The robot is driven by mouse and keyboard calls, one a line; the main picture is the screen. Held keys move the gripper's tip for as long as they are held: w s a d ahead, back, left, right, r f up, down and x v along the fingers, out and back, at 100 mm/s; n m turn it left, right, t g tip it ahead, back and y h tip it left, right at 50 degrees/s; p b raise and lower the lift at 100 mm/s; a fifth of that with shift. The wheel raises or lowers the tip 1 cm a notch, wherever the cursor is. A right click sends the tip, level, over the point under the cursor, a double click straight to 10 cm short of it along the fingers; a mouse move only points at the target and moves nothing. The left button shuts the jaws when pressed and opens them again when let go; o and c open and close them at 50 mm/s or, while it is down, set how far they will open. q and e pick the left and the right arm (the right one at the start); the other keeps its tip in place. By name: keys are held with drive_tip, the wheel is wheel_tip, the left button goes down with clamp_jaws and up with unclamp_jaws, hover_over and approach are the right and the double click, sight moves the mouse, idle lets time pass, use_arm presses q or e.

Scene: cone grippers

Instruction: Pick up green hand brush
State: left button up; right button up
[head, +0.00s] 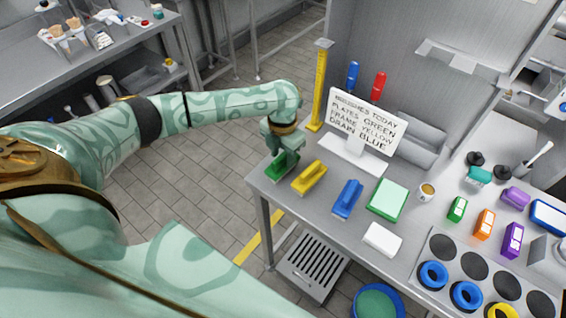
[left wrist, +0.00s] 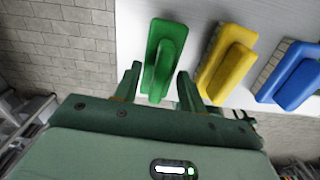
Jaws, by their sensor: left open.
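The green hand brush (head: 281,166) lies at the left end of the steel table, partly hidden by my left gripper in the head view. In the left wrist view the green hand brush (left wrist: 164,58) lies with its handle up. My left gripper (head: 284,152) is above it. In the left wrist view the left gripper (left wrist: 158,80) is open, with one finger on each side of the brush's near end. I cannot tell whether the fingers touch it. My right gripper is not in view.
A yellow brush (head: 309,177) lies close to the right of the green one, then a blue brush (head: 347,199). A sign (head: 367,124) stands behind them, with a yellow post (head: 319,85) to its left. The table's left edge is close by.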

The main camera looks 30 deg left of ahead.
use_arm(q)
drive_tip(key=shift+f, duration=0.35)
drive_tip(key=shift+r, duration=0.1)
clamp_jaws()
drive_tip(key=shift+r, duration=0.1)
drive_tip(key=shift+r, duration=0.25)
wheel_tip(320, 180, up, 3)
drive_tip(key=shift+w+f+p, duration=0.1)
drive_tip(key=shift+f+p, duration=0.1)
drive_tip(key=shift+p, duration=0.45)
drive_tip(key=s+d+r+p, duration=0.5)
drive_tip(key=s+d+r, duration=0.4)
drive_tip(key=d, duration=0.2)
drive_tip(key=shift+r, duration=0.35)
drive_tip(key=c, duration=0.8)
unclamp_jaws()
drive_tip(key=shift+w, duration=0.1)
